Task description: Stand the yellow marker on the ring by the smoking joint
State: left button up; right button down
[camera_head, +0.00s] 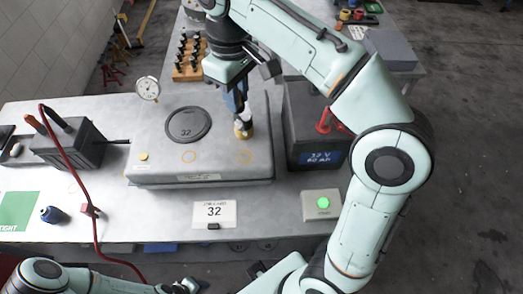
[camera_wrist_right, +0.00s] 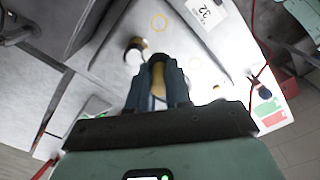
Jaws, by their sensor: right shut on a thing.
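My right gripper (camera_head: 243,112) points down over the right rear of the grey box top (camera_head: 215,165). It is shut on the yellow marker (camera_head: 243,130), held roughly upright. In the right wrist view the marker shows as a tan piece (camera_wrist_right: 157,76) between the fingers (camera_wrist_right: 158,88). A yellow ring (camera_head: 243,156) lies on the box just in front of the marker, and another ring (camera_head: 190,156) lies to its left. The near ring also shows in the wrist view (camera_wrist_right: 158,22). I cannot make out smoke. My left gripper is not clearly seen.
A dark battery (camera_head: 305,110) with a red clamp stands close to the right. A small dark-and-gold piece (camera_wrist_right: 135,45) shows beside the marker.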

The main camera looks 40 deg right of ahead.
jog(key=shift+s+d+f, duration=0.15)
jog(key=shift+d+f, duration=0.05)
jog(key=shift+f, duration=0.1)
notch_tip(320, 180, down, 8)
jog(key=b, duration=0.5)
send_over(245, 157)
notch_tip(245, 157, down, 7)
jog(key=shift+r, duration=0.2)
pick_arm(q)
jog(key=s+f, duration=0.4)
jog(key=f, duration=0.2)
jog(key=shift+f+g, duration=0.3)
jog(key=shift+f, duration=0.1)
pick_arm(e)
jog(key=shift+f, duration=2.25)
pick_arm(q)
jog(key=shift+s+f+b, duration=0.1)
jog(key=shift+b, duration=0.2)
pick_arm(e)
jog(key=shift+f, duration=0.15)
jog(key=c, duration=1.5)
grip_release()
jog(key=shift+f, duration=0.1)
jog(key=o, duration=0.4)
jog(key=shift+o, duration=0.2)
